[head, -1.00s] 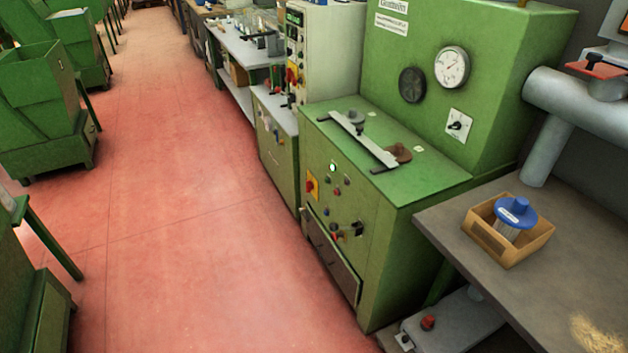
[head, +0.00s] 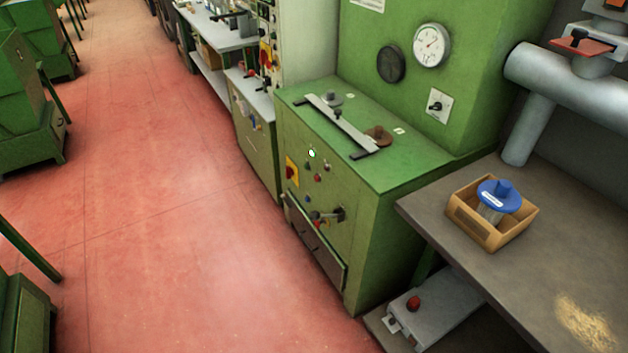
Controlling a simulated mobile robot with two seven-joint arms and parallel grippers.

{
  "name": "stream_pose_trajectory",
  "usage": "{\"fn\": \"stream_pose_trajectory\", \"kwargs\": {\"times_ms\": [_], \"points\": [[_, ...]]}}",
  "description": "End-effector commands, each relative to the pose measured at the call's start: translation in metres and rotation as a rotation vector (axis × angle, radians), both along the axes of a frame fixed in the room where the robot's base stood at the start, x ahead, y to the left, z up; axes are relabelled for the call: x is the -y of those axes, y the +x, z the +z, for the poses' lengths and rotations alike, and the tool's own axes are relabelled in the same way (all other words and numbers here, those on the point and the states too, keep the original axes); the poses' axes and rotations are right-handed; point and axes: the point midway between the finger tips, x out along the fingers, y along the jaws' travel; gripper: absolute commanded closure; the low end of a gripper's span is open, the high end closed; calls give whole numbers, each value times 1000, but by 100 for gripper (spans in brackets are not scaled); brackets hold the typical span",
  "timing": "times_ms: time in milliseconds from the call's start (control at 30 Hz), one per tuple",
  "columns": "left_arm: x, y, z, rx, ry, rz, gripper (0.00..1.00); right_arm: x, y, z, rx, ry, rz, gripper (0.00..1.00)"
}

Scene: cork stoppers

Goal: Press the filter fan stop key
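A green machine (head: 372,225) stands right of centre with a small control panel on its front. The panel has a lit whitish-green lamp (head: 311,153), several small red and dark keys (head: 317,177), and a red rotary switch on a yellow plate (head: 292,171). A black lever or knob (head: 338,213) sits lower down. A grey box with a red button (head: 413,303) lies low beneath the bench at the right. Labels are too small to read, so I cannot tell which key is the filter fan stop. Neither of my grippers is in view.
A grey bench (head: 545,250) at the right holds a wooden box (head: 468,224) with a blue-topped item (head: 499,194). Green machines (head: 28,110) line the left. The red floor (head: 170,200) between is clear. A grey pipe (head: 575,85) stands behind the bench.

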Motion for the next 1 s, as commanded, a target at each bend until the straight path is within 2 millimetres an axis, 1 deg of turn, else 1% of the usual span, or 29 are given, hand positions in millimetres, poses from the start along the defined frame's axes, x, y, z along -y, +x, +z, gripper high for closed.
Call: {"fn": "stream_pose_trajectory", "kwargs": {"times_ms": [33,67,400,1000], "points": [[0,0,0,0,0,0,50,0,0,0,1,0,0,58],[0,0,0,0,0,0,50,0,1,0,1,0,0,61],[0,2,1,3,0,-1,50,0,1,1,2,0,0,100],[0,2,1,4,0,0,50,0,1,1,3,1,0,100]]}}
